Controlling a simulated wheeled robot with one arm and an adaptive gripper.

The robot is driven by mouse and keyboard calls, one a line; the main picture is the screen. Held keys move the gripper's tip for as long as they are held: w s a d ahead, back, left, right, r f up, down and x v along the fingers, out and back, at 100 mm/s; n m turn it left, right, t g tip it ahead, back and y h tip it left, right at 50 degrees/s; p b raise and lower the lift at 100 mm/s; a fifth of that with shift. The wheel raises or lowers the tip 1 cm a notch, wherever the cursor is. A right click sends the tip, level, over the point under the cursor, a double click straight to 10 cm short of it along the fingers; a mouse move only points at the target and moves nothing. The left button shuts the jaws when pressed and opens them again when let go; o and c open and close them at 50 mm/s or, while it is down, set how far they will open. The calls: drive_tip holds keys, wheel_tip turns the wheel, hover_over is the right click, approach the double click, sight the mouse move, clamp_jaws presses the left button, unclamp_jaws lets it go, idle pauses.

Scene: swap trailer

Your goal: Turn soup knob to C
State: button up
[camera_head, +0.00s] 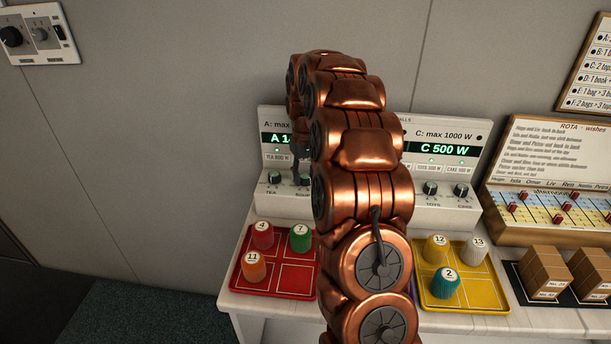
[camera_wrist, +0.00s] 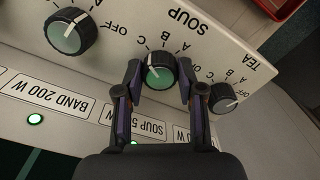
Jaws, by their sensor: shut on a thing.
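The soup knob (camera_wrist: 158,76) is dark with a green cap, on the white panel under the word SOUP, upside down in the wrist view. My gripper (camera_wrist: 161,72) has one finger on either side of it and is shut on it. A pale mark shows at the cap's upper left; I cannot tell for certain which letter it points to. Letters A, B and C stand around the knob. In the head view the soup knob (camera_head: 305,180) shows just left of my arm, which hides much of the panel.
The tea knob (camera_wrist: 223,98) and band knob (camera_wrist: 71,33) flank the soup knob closely. The panel (camera_head: 448,214) stands behind a red tray (camera_head: 296,276) and a yellow tray (camera_head: 468,299) holding numbered pieces. A display reads C 500 W (camera_head: 441,148). Further right stands a wishes board (camera_head: 548,150).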

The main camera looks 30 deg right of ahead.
sight(305, 176)
drive_tip(key=o, duration=1.2)
drive_tip(key=shift+c, duration=0.2)
wheel_tip(305, 176, up, 12)
drive_tip(key=shift+s, duration=0.1)
idle(0.4)
